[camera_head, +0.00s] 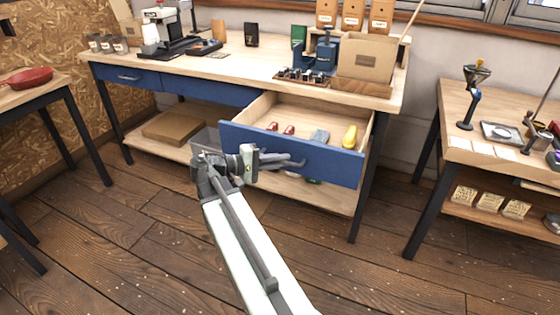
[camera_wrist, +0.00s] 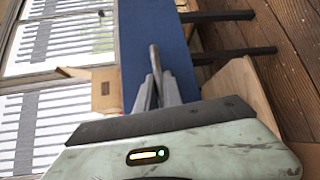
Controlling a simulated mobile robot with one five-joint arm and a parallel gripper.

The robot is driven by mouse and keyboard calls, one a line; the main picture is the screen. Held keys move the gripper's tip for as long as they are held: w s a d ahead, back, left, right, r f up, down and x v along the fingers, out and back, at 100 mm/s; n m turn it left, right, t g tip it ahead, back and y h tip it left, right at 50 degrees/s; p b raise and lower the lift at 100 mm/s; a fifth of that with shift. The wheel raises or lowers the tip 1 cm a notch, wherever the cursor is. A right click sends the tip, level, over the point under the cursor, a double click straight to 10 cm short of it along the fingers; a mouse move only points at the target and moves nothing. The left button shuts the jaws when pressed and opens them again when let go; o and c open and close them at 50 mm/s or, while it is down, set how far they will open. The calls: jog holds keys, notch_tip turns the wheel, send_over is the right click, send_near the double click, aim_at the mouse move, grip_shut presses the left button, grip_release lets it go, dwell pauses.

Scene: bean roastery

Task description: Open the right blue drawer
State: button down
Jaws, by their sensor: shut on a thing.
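The right blue drawer (camera_head: 330,163) is pulled well out of the wooden workbench in the head view. Inside it lie two red items, a grey-blue item (camera_head: 319,136) and a yellow item (camera_head: 349,137). In the wrist view the blue drawer front (camera_wrist: 135,50) runs up the picture, and my fingers (camera_wrist: 157,88) close on the bar of the handle (camera_wrist: 154,58). My gripper hides part of the handle in the head view.
Other blue drawers (camera_head: 127,77) in the bench are shut. The benchtop (camera_head: 230,68) carries a coffee machine, a tray and a cardboard box (camera_head: 367,58). A second table (camera_head: 455,110) stands at the right. The wooden floor (camera_head: 380,270) in front is clear.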

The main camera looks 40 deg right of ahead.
jog(key=shift+s, duration=0.2)
jog(key=c, duration=1.5)
grip_release()
jog(key=p+v, duration=0.1)
jog(key=v, duration=0.6)
jog(key=shift+w+a, duration=0.2)
jog(key=shift+a, duration=0.1)
